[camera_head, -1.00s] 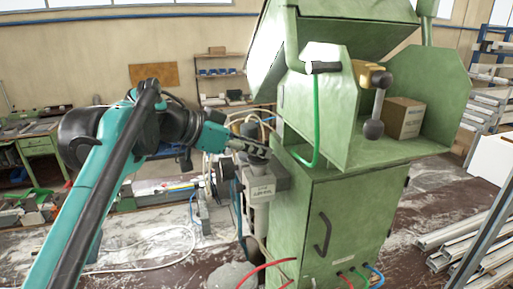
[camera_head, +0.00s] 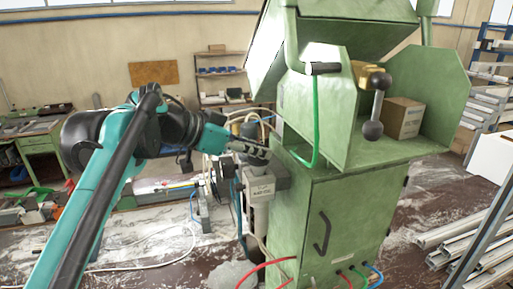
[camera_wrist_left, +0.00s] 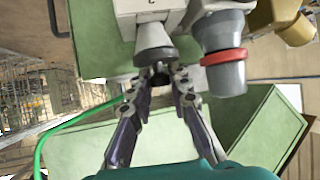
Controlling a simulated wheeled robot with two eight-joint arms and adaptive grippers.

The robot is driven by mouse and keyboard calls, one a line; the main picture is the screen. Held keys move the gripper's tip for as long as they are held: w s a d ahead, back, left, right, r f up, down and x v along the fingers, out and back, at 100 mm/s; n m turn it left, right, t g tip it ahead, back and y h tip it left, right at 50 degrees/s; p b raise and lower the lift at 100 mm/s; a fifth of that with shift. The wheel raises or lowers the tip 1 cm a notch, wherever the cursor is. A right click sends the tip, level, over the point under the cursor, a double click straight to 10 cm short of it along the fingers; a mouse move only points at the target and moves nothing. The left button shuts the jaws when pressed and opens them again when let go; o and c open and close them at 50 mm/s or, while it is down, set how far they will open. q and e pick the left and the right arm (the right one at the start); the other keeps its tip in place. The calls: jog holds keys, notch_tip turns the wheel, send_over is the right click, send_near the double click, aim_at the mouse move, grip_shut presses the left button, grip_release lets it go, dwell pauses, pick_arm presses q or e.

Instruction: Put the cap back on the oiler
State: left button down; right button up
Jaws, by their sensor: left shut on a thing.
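My left gripper (camera_head: 268,155) is over the top of the grey oiler unit (camera_head: 262,188) on the side of the green cabinet. In the left wrist view the fingers of the left gripper (camera_wrist_left: 162,78) are shut on a small dark cap (camera_wrist_left: 159,71), largely hidden between the fingertips. The cap is right at the dark collar of a grey tapered neck (camera_wrist_left: 154,36) on the oiler unit. I cannot tell whether they touch. My right gripper is not in view.
A grey cylinder with a red ring (camera_wrist_left: 224,58) stands close beside the neck. The green cabinet (camera_head: 335,220) is directly right of the gripper, with a green hose (camera_head: 316,120) above. Hoses run behind the oiler unit.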

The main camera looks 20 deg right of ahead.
pick_arm(q)
jog(key=c, duration=1)
grip_release()
jog(key=shift+o, duration=0.2)
jog(key=shift+r, duration=0.1)
jog(key=shift+r+p, duration=2.1)
jog(key=shift+r, duration=0.1)
grip_shut()
jog(key=shift+f+b, duration=1)
jog(key=shift+f, duration=0.55)
